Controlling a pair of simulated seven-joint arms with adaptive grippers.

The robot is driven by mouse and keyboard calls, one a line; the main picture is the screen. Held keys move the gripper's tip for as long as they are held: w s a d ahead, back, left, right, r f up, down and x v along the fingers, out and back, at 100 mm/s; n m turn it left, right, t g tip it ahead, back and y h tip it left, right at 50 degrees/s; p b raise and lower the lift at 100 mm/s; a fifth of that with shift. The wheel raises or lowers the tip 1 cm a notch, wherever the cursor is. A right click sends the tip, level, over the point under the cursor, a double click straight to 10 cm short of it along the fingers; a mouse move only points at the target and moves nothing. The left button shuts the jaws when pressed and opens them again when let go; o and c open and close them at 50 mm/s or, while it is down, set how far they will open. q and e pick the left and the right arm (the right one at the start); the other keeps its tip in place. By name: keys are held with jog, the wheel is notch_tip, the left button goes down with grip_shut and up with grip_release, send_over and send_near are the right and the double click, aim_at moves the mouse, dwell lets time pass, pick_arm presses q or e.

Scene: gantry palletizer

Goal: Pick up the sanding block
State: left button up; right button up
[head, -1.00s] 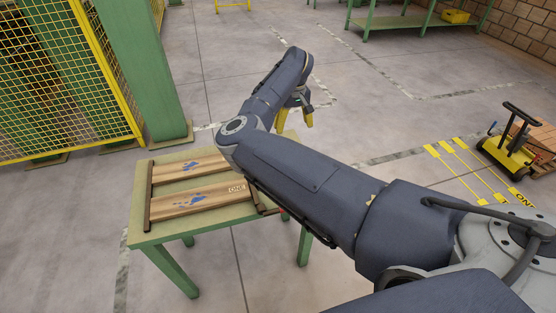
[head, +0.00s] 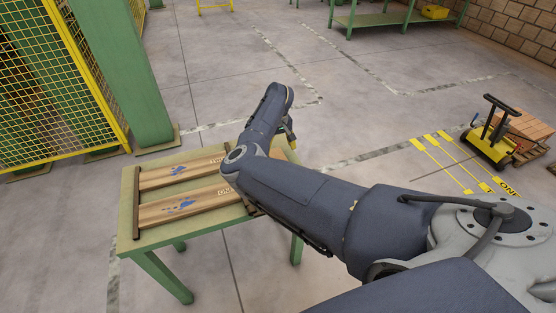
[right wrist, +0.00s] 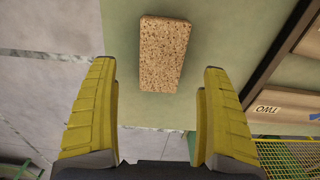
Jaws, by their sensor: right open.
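The sanding block (right wrist: 164,54) is a brown, speckled rectangular block lying on the green table top (right wrist: 122,20) in the right wrist view. My right gripper (right wrist: 160,70) is open, its two yellow fingers apart and nothing between them. The block lies ahead of the fingertips, roughly centred between them in the picture. In the head view my right gripper (head: 289,132) shows only partly at the table's right edge, behind my own arm. The block is hidden there. My left gripper is in neither view.
A wooden pallet-like frame (head: 184,206) with dark end rails lies on the green table (head: 165,237), beside the block. A green post (head: 128,80) and yellow mesh fence (head: 45,75) stand behind left. A yellow pallet truck (head: 485,148) stands right on open floor.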

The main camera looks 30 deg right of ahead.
aim_at(276, 153)
jog(key=shift+a+f, duration=0.1)
jog(key=shift+f, duration=2.55)
jog(key=c, duration=1.2)
